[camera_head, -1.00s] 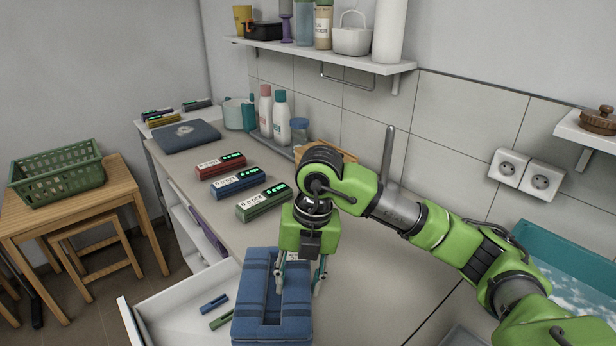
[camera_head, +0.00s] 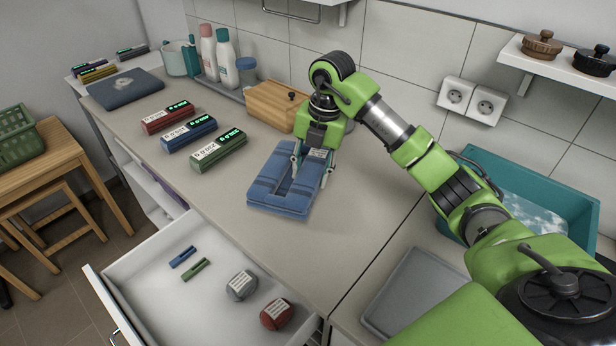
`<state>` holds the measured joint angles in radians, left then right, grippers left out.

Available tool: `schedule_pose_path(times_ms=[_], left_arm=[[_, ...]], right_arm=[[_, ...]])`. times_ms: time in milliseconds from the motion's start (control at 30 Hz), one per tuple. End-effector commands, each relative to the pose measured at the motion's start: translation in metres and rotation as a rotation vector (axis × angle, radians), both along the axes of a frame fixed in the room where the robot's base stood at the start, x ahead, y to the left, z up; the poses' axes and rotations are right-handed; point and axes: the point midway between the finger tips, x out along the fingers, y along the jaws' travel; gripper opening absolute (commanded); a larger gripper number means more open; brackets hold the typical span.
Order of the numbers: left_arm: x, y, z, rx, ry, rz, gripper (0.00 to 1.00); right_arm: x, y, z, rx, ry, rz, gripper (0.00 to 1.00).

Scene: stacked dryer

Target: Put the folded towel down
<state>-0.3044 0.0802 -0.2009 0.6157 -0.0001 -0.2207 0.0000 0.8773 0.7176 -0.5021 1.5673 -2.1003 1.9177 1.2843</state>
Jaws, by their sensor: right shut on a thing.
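The folded towel (camera_head: 282,196) is blue with darker stripes. It is at the middle of the counter (camera_head: 258,244), close to its surface; I cannot tell whether it touches. My right gripper (camera_head: 312,176) points down over the towel's far end and is shut on it, one finger at each side. A small pale label shows on the towel between the fingers. The fingertips are partly hidden by the towel. My left gripper is not in view.
An open drawer (camera_head: 150,283) below the counter front holds two clips and two round labelled things. Red, blue and green labelled boxes (camera_head: 190,133) lie left of the towel. A wooden box (camera_head: 277,105) stands behind it. A grey tray (camera_head: 415,296) and a teal basin (camera_head: 530,195) are at right.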

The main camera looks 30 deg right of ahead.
Motion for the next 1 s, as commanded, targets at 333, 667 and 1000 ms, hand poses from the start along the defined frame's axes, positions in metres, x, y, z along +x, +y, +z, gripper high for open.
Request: schedule_pose_path(times_ms=[333, 667, 1000], left_arm=[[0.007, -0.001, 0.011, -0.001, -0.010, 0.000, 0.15], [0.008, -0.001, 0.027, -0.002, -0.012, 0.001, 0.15], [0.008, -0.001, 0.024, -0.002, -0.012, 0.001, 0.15]], right_arm=[[0.024, -0.011, -0.029, 0.002, -0.004, 0.001, 0.11], [0.025, -0.012, -0.062, 0.002, -0.005, 0.002, 0.11], [0.025, -0.012, -0.066, 0.000, -0.004, 0.001, 0.52]])
